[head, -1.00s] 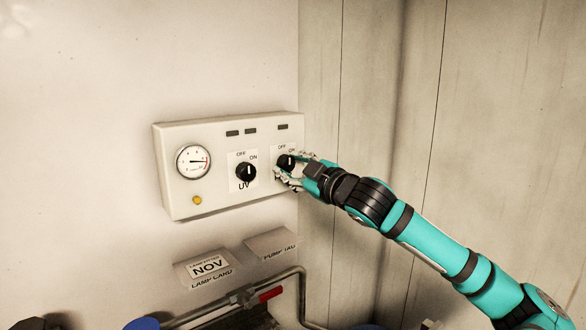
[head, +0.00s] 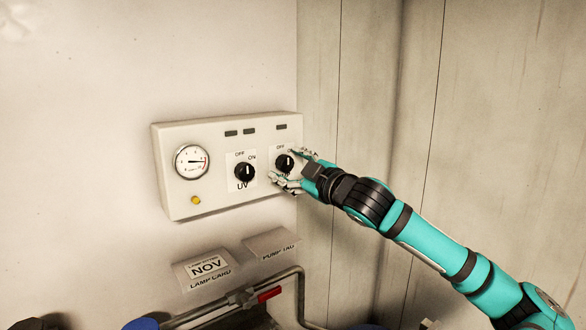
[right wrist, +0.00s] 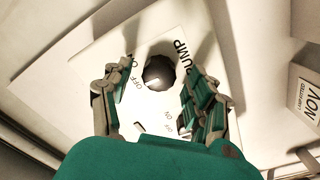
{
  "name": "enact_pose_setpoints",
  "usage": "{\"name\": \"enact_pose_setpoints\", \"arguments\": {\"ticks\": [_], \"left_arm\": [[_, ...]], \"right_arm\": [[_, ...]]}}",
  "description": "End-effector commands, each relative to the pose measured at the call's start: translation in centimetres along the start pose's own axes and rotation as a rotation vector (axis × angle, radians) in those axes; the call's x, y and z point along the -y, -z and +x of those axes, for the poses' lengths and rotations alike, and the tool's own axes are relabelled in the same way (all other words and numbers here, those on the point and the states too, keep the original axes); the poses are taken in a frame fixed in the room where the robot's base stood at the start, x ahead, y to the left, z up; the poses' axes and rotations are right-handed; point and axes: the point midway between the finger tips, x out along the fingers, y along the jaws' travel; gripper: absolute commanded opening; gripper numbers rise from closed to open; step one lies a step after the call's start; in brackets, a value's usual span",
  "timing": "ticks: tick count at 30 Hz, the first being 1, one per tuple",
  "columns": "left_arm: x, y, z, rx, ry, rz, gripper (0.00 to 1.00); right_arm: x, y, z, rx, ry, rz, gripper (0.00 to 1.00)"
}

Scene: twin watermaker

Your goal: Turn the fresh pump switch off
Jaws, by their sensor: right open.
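The pump switch is a round black knob (head: 285,163) on a white plate at the right end of the control box; OFF and ON are printed above it. My right gripper (head: 283,167) is open at the knob, one finger above right of it and one below left. In the right wrist view the knob (right wrist: 160,72) with its PUMP label lies between and just beyond the open fingers (right wrist: 158,98), with no finger visibly gripping it. A pale mark shows on the knob, but its exact setting is hard to tell. My left gripper is out of view.
The white control box (head: 220,200) carries a gauge (head: 192,162), a yellow lamp (head: 196,200) and the similar UV knob (head: 244,171) left of the pump switch. Cards (head: 208,268) and a pipe with a red handle (head: 264,296) are below. The corner wall is close on the right.

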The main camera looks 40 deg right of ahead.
Motion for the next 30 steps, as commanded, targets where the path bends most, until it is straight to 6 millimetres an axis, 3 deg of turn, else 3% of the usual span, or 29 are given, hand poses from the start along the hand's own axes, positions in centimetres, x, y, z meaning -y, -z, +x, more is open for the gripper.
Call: {"name": "enact_pose_setpoints", "arguments": {"ticks": [8, 21, 30], "left_arm": [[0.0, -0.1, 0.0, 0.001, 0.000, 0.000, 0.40], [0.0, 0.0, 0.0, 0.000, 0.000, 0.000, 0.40], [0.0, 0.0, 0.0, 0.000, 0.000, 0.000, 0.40]], "right_arm": [[0.2, 0.0, -1.8, -0.002, 0.003, 0.005, 0.58], [0.0, -0.1, -10.3, 0.000, -0.001, 0.003, 0.58], [0.0, -0.1, -12.0, 0.001, 0.001, -0.001, 0.58]]}}
